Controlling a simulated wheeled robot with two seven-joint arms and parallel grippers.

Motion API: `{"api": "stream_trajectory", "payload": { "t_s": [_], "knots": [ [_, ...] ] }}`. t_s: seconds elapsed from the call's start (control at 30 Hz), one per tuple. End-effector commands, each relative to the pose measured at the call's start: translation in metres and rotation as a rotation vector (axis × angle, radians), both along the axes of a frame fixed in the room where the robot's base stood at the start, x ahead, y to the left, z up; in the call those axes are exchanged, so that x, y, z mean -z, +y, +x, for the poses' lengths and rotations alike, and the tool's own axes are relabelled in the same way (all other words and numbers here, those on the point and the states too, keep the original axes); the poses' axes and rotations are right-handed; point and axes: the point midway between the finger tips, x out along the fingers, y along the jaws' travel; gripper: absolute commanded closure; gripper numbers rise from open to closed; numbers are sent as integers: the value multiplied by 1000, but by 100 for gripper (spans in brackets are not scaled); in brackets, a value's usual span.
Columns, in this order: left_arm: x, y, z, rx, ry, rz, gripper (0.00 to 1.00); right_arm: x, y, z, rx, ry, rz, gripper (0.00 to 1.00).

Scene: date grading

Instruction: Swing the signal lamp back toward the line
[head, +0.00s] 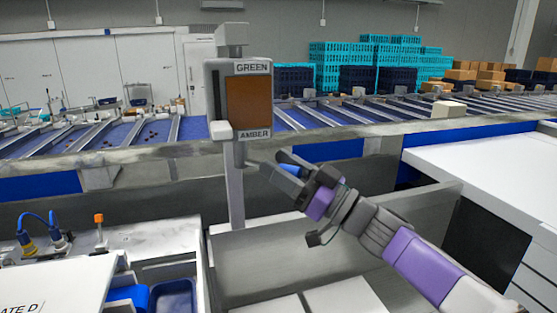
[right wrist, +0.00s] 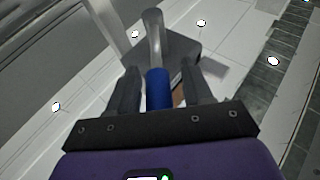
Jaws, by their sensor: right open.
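The signal lamp (head: 248,100) is a grey box on a post, marked GREEN above and AMBER below, with a brown-orange panel facing me. My right gripper (head: 275,166) is just below and right of the lamp, its jaws open. In the right wrist view, a blue grip (right wrist: 157,88) on a grey stem (right wrist: 153,35) lies between the two open fingers (right wrist: 159,72). Blue also shows at the gripper in the head view. I cannot tell whether a finger touches the grip. My left gripper is not in view.
Behind the lamp runs a sorting line (head: 330,118) with blue lanes. Teal crates (head: 340,52) and cardboard boxes are stacked at the back. A grey post (head: 235,195) holds up the lamp. Blue bins (head: 174,297) and a white work surface lie nearer, left; a white counter (head: 490,165) is at right.

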Motion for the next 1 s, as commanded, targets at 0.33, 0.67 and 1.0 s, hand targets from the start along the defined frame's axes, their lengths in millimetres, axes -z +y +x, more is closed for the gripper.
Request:
{"api": "stream_trajectory", "payload": {
  "t_s": [0.33, 0.67, 1.0],
  "knots": [
    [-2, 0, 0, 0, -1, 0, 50, -3, 8, 4, 2, 1, 0, 50],
    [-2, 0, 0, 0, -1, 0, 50, -3, 7, 4, 2, 1, 0, 93],
    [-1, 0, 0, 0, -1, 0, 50, -3, 8, 4, 3, 0, 0, 100]
  ]
}}
